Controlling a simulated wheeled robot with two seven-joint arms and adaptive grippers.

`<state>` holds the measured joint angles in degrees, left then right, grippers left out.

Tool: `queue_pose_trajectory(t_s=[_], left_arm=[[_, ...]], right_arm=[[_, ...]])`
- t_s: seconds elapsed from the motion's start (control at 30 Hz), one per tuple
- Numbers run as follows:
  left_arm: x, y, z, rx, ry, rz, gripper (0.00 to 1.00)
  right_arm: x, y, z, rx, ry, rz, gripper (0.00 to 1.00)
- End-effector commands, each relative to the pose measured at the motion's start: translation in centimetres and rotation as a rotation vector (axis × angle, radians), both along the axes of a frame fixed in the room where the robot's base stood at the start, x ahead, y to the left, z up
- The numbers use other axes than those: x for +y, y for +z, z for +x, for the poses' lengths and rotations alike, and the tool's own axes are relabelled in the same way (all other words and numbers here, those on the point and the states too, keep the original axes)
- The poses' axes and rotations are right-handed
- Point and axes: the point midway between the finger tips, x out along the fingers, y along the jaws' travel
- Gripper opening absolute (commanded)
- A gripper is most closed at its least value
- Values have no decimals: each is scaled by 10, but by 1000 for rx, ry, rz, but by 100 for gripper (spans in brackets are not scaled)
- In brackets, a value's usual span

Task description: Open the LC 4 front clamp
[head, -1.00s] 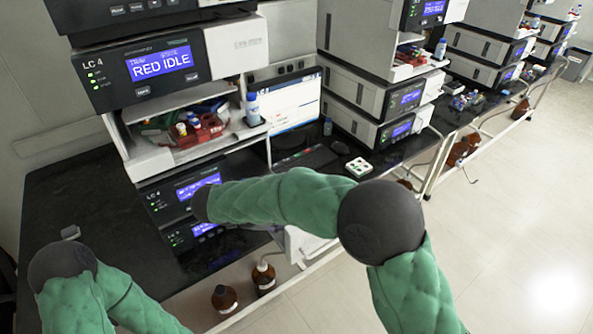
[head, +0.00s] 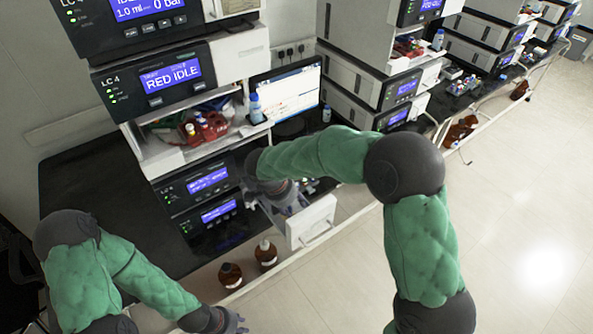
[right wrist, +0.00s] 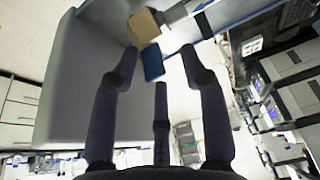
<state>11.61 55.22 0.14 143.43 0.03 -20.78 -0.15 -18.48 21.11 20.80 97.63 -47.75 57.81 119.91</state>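The LC 4 stack stands at left in the head view, with its RED IDLE module (head: 160,80) above an open shelf. A white open panel with a handle (head: 312,222) juts out low, right of the lower modules. My right gripper (head: 285,197) is just behind and beside it. Beyond the fingertips are a beige block (right wrist: 146,27) and a blue block (right wrist: 152,62) by a grey panel. I cannot tell which part is the front clamp. My left gripper (head: 235,319) is low, its fingers unclear.
A monitor (head: 288,90) and other stacks line the bench (head: 90,205) to the right. The floor at right is clear.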

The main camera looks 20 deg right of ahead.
Motion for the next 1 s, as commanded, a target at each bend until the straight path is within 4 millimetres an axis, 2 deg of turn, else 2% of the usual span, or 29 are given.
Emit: queue_pose_trajectory(t_s=[0.03,0.9,0.97,1.0], left_arm=[[0,10,0,0,0,0,25],[0,105,0,0,0,0,25],[0,111,0,0,0,0,25],[0,107,0,0,0,0,25]], right_arm=[[-2,4,1,7,-4,18,43],[-17,-2,5,114,-4,308,43],[-17,-2,6,119,-4,328,43],[-17,4,8,110,0,328,43]])
